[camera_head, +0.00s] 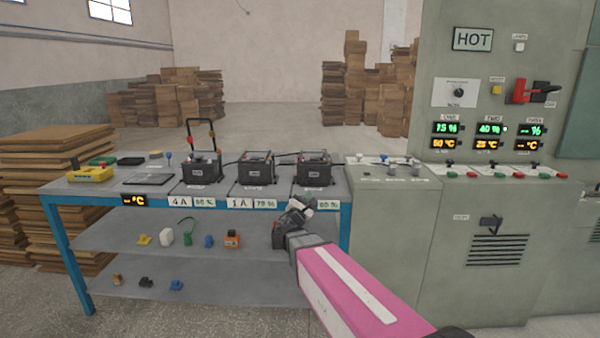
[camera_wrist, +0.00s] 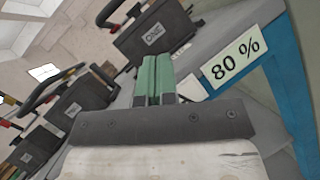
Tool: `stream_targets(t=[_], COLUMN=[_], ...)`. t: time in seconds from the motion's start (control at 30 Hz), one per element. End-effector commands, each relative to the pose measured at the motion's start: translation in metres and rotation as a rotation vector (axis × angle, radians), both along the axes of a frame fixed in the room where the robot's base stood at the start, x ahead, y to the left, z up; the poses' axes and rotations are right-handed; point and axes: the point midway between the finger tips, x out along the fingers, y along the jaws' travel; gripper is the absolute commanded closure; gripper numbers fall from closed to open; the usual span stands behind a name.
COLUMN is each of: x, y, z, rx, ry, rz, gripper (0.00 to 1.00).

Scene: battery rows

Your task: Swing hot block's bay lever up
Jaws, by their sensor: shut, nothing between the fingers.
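Three black battery blocks stand in bays on the blue-framed table: a left block (camera_head: 202,170), a middle block (camera_head: 256,172) and a right block (camera_head: 313,172). A black lever frame (camera_head: 201,122) stands upright at the left block; the levers at the other two look low. No picture shows which block is hot. My gripper (camera_head: 299,207) is at the table's front edge, below and left of the right block, with its green fingers (camera_wrist: 153,80) shut and empty. In the wrist view the fingers point toward the nearest block (camera_wrist: 154,38), whose lever (camera_wrist: 120,12) is partly cut off.
An 80 % label (camera_wrist: 235,57) is right of the fingers. Small items lie on the lower shelves. A grey-green cabinet (camera_head: 395,225) with a HOT sign (camera_head: 473,39) stands at right.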

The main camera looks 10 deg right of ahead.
Motion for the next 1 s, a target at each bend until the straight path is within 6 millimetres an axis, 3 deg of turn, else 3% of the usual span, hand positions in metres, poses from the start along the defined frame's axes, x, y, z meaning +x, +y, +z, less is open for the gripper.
stream_targets(t=[0.1, 0.33, 0.77, 1.0], x=[0.008, 0.013, 0.015, 0.037], y=[0.023, 0.047, 0.049, 0.040], z=[0.013, 0.025, 0.027, 0.038], rx=[-0.132, -0.269, -0.282, -0.281], ry=[-0.008, -0.018, -0.018, -0.019], rz=[0.045, 0.085, 0.088, 0.085], gripper=[1.00, 1.00, 1.00, 1.00])
